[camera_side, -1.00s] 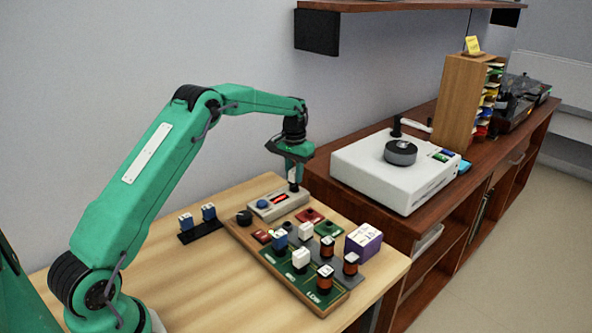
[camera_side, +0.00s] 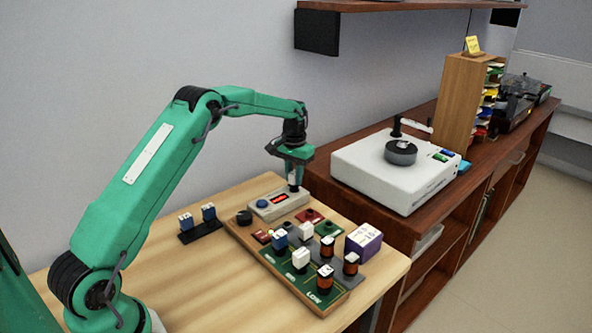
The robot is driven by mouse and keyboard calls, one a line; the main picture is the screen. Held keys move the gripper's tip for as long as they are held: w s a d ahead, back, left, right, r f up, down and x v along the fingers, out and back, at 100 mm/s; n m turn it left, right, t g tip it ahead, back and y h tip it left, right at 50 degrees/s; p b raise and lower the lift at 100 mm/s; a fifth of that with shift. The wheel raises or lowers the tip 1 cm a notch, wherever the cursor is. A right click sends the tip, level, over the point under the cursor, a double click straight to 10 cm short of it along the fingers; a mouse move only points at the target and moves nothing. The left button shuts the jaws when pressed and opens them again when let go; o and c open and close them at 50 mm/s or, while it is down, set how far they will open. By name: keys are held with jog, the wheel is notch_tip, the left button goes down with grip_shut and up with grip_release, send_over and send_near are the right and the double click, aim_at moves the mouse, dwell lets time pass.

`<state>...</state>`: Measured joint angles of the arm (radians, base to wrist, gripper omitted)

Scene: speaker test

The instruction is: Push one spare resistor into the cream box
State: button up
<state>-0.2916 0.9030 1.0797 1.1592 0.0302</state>
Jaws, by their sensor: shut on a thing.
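My gripper (camera_side: 293,176) points down over the back right end of the cream box (camera_side: 262,216). The box has a red display and a blue button. White blocks (camera_side: 300,259) stand on the green board in front.
Dark copper coils (camera_side: 325,278) and a purple-and-white carton (camera_side: 363,243) stand at the right. A black rack (camera_side: 201,231) holds two blue-and-white parts at the left. The wooden table's front left is clear.

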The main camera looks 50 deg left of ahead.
jog(key=shift+f, duration=0.15)
dwell(0.4)
jog(key=o, duration=1)
jog(key=shift+r, duration=3.8)
jog(key=shift+r, duration=0.1)
